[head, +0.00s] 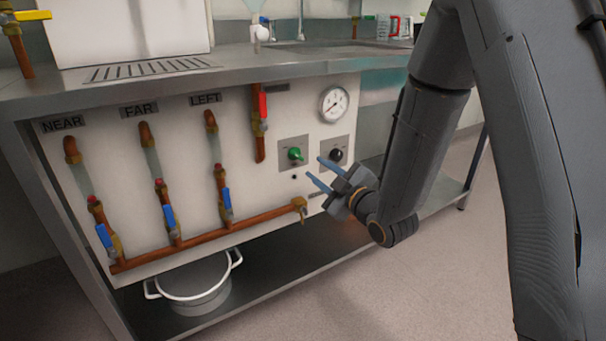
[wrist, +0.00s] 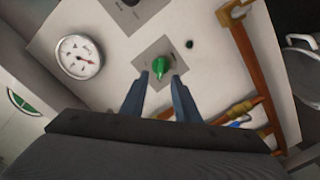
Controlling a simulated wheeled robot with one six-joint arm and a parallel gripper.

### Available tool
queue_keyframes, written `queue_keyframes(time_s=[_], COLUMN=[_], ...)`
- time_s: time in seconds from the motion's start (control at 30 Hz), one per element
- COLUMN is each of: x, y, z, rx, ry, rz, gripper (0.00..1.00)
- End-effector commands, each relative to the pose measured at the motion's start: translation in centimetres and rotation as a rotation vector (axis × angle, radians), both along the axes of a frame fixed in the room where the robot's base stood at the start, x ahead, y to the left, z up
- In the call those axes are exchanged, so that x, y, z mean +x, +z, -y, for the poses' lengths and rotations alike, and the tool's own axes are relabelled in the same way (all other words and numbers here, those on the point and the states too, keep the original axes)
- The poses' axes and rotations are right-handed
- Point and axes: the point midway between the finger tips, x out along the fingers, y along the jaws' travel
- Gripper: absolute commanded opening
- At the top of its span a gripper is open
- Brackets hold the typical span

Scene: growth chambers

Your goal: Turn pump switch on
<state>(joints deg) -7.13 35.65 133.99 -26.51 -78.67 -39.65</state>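The green rotary switch (head: 295,154) sits on a grey square plate on the white panel, right of the red-handled valve. It also shows in the wrist view (wrist: 159,66), between and just beyond my fingertips. A black knob (head: 336,155) is on a second grey plate to its right. I cannot read the labels on either plate, so I cannot tell which is marked pump. My gripper (head: 314,171) is open and empty in front of the panel, its two bluish fingers pointing at the green switch. In the wrist view the fingers (wrist: 157,88) stand apart, with no clear contact with the switch.
A pressure gauge (head: 334,104) is above the black knob. Copper pipes with blue-handled valves (head: 170,217) and a red-handled valve (head: 263,106) are to the left. A horizontal pipe (head: 205,238) runs below. A white pot (head: 193,284) stands on the lower shelf.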

Motion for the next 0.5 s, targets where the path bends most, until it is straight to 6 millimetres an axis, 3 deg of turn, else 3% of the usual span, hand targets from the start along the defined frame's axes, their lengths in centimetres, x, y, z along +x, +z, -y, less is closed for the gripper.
queue_keyframes(time_s=[0.23,0.5], x=[1.0,4.5], y=[-0.3,-0.3], z=[-1.3,-3.5], rx=[0.009,0.010], ry=[0.021,0.018], rz=[0.041,0.041], gripper=[0.28,0.28])
